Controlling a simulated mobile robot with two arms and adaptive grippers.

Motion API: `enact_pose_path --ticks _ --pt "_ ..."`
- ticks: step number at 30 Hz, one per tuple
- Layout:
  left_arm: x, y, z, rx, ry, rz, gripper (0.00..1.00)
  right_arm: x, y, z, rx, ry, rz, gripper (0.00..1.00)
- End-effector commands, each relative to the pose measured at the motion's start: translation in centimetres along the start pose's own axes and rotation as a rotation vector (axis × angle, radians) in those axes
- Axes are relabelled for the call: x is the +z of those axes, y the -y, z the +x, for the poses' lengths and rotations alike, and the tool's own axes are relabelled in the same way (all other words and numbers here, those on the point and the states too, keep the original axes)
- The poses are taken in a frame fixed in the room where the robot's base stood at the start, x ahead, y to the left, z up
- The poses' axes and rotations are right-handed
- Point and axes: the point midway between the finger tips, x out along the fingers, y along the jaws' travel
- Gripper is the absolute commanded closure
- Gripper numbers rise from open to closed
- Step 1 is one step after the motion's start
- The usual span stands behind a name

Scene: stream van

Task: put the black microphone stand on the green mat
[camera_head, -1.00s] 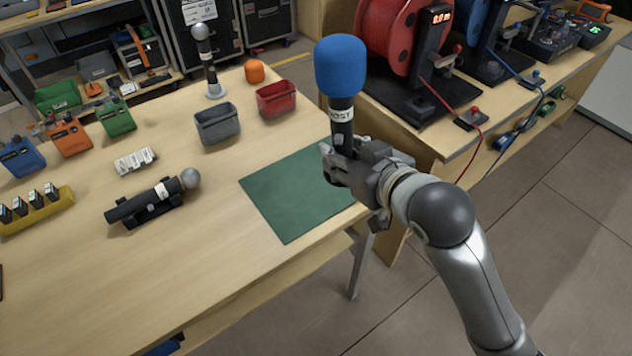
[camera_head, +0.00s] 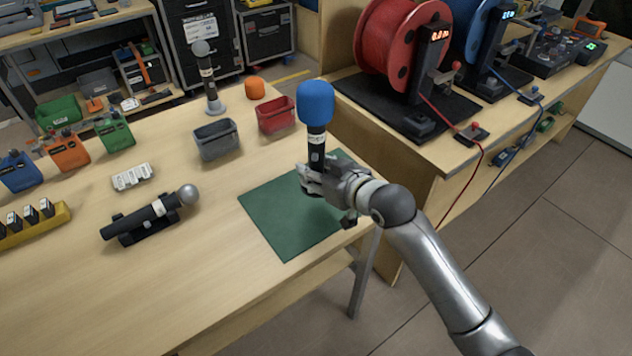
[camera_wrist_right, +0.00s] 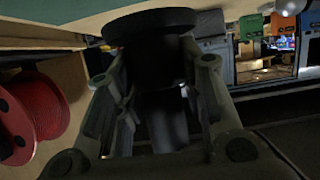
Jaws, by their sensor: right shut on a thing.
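The black microphone stand, with a white-labelled microphone (camera_head: 316,142) and blue foam cover (camera_head: 316,102), is upright in my right gripper (camera_head: 312,180). The gripper is shut on its dark column. The stand's round black base (camera_wrist_right: 150,24) shows in the right wrist view, but my gripper hides it in the head view. The green mat (camera_head: 280,222) lies flat at the table's right edge, partly behind my gripper. The gripper appears over the mat's right part; the gap between base and mat cannot be told. My left gripper is out of view.
A grey bin (camera_head: 216,140) and a red bin (camera_head: 276,116) stand behind the mat. A grey stand with a silver-headed microphone (camera_head: 207,75) and an orange item (camera_head: 255,88) are farther back. Another microphone (camera_head: 150,214) lies in a cradle at left. A bench with cable reels (camera_head: 395,45) is at right.

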Motion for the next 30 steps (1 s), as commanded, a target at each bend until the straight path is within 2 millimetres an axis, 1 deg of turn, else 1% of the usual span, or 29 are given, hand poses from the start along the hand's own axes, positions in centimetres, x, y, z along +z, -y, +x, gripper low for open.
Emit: enact_pose_path --ticks 1,3,11,15,19,26,30 --pt "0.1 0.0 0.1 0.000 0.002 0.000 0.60 0.2 -0.3 0.7 0.000 -0.004 0.001 0.91" --pt "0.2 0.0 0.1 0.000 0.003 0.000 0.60 0.6 -0.6 1.3 0.000 -0.005 0.000 0.91" --pt "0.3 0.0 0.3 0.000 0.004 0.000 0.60 1.5 -1.2 2.8 0.000 -0.006 0.001 0.91" --pt "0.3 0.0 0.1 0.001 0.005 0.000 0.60 3.5 -1.2 3.5 0.000 -0.003 0.002 0.91" --pt "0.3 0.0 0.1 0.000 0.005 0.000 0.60 4.2 -1.2 3.9 0.000 -0.007 0.000 0.91" --pt "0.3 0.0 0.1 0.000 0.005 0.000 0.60 4.3 -1.2 3.9 0.000 -0.007 -0.001 0.91" --pt "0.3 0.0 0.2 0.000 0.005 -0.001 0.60 4.7 -1.2 4.0 0.000 -0.005 -0.001 0.91"
